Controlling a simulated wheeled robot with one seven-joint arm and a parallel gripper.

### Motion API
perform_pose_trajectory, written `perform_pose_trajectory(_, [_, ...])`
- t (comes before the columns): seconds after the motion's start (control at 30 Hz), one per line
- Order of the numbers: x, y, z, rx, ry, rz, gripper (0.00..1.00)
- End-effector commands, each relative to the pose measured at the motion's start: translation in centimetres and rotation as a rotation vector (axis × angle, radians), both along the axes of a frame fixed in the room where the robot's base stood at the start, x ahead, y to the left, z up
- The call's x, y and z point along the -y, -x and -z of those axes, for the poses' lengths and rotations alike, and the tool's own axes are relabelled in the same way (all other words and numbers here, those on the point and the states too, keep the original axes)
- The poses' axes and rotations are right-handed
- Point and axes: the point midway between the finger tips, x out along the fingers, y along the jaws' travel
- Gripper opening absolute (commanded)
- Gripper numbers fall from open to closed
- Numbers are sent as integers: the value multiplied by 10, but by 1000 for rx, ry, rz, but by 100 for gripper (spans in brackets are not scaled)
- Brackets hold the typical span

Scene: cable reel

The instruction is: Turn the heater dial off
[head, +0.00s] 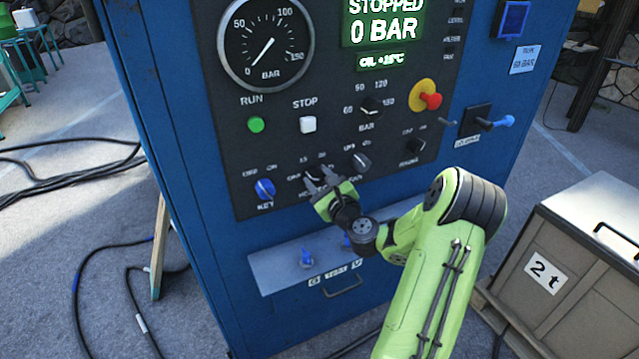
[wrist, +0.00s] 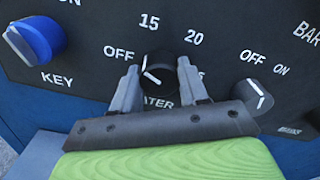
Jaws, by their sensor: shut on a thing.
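The heater dial (wrist: 158,66) is a small black knob with a white mark, on the dark panel between my gripper's fingers in the wrist view. OFF stands to its left, 15 and 20 above it, and part of the HEATER label below. The white mark sits on the dial's left and lower-left side; its exact setting is hard to tell. My gripper (wrist: 157,75) is shut on the dial, one finger on each side. In the head view my gripper (head: 319,178) reaches the lower panel and mostly hides the dial.
The blue key switch (head: 265,189) is left of the dial. An OFF/ON knob (head: 361,161) sits close on the right, also in the wrist view (wrist: 256,97). Below is a ledge (head: 275,271) with blue fittings. A red emergency button (head: 430,99) is at upper right.

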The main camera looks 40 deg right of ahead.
Motion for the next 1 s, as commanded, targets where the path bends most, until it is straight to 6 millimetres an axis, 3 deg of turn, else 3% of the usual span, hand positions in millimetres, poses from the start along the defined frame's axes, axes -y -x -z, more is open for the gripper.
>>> perform_pose_trajectory(0.5, [-1,0,1,-99,338,-2,13])
perform_pose_trajectory(1.0, [-1,0,1,-120,406,-2,13])
